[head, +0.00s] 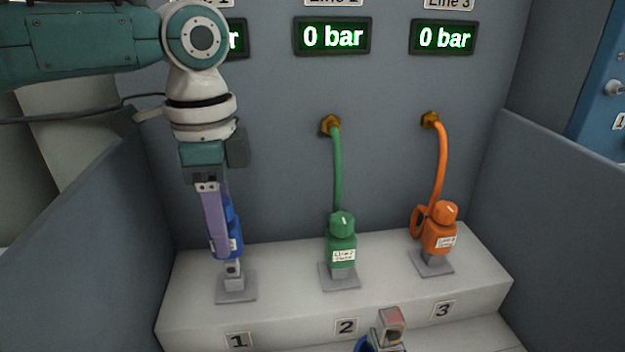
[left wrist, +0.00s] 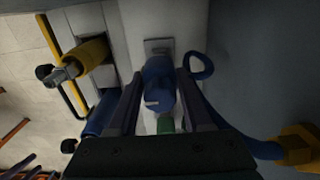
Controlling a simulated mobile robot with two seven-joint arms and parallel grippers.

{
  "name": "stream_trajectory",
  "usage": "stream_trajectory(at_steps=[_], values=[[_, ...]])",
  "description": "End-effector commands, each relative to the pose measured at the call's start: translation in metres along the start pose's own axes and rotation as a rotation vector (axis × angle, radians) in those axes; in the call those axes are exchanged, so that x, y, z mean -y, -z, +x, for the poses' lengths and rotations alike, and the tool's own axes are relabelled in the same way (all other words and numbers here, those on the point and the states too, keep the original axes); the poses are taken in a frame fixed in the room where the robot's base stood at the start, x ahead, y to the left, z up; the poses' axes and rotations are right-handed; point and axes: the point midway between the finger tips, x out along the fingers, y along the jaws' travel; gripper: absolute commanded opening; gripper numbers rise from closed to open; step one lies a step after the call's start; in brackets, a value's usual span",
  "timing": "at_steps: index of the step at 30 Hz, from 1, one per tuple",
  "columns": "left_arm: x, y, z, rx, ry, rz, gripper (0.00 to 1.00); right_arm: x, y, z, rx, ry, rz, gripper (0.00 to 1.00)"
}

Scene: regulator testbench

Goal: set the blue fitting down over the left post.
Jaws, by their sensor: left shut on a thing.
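My left gripper (head: 222,240) is shut on the blue fitting (head: 236,222) and points down at the left post (head: 233,270). The fitting is upright, partly hidden behind a purple finger. Its lower end is at about the post's top; more grey post shows below it than below the green fitting. I cannot tell whether it touches the post. In the left wrist view the blue fitting (left wrist: 158,82) is between the two dark fingers, with the post's base plate (left wrist: 158,45) beyond it. My right gripper is not in view.
A green fitting (head: 341,240) with its hose sits on the post marked 2, and an orange one (head: 439,232) on the post marked 3. The blue hose (left wrist: 235,140) runs to a brass wall port (left wrist: 297,147). A yellow fitting (left wrist: 85,57) lies to the left in the wrist view.

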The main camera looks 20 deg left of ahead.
Motion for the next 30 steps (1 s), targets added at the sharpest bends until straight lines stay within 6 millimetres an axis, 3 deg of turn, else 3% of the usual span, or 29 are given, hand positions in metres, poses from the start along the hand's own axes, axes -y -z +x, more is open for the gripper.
stream_trajectory(at_steps=[30], values=[[0.0, 0.0008, -0.0003, -0.002, 0.0, 0.0, 0.0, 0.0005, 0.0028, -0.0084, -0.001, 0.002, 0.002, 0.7]])
